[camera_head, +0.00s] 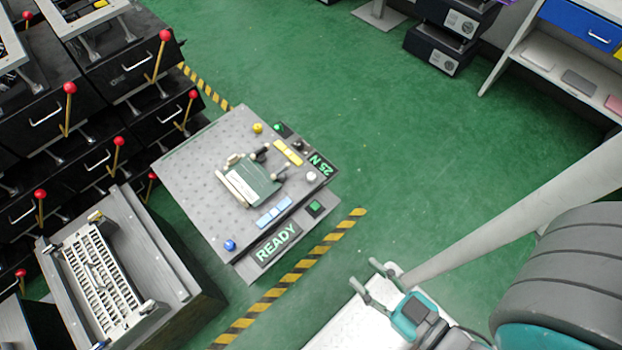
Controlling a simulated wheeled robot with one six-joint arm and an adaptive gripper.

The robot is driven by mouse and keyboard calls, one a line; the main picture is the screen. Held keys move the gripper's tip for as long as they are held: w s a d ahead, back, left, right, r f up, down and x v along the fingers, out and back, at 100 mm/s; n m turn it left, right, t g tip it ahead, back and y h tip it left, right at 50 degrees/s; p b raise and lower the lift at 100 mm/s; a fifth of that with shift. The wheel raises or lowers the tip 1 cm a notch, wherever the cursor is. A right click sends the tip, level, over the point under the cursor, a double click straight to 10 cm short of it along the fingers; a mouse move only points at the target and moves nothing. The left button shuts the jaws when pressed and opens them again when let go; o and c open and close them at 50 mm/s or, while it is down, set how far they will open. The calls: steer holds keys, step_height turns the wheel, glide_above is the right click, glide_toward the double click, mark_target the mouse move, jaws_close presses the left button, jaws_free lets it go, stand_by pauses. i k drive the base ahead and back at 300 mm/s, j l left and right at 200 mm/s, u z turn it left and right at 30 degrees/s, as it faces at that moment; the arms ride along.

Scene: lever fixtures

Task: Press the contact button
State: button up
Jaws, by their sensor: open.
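A grey test fixture (190,160) stands in the middle left, with a green and dark mechanism (262,186) on its perforated top. A square green button (315,208) sits in a dark housing at its right side, near a display reading READY (275,243). A smaller green element (280,128) is at the far edge. No label shows which of these is the contact button. My gripper (367,274) is open and empty, its fingers pointing toward the fixture. In the picture it is below and right of the square green button, apart from it.
A display reading 25 N (322,164) and blue (230,245), yellow (257,128) and white (311,176) knobs are on the fixture. Black cabinets with red-knobbed levers (118,141) fill the left. A grey-topped unit (150,240) stands at lower left.

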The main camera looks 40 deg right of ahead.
mark_target(315, 206)
steer(key=j+z, duration=0.2)
steer(key=z, duration=0.25)
steer(key=j+z, duration=0.25)
steer(key=z, duration=0.25)
steer(key=k+j+z, duration=0.15)
steer(key=j, duration=0.35)
steer(key=k+j+z, duration=0.1)
steer(key=k+j, duration=0.2)
steer(key=j, duration=0.15)
steer(key=k+j+z, duration=0.15)
steer(key=j, duration=0.25)
steer(key=k+j+z, duration=0.1)
steer(key=k+j, duration=0.25)
steer(key=j, duration=0.1)
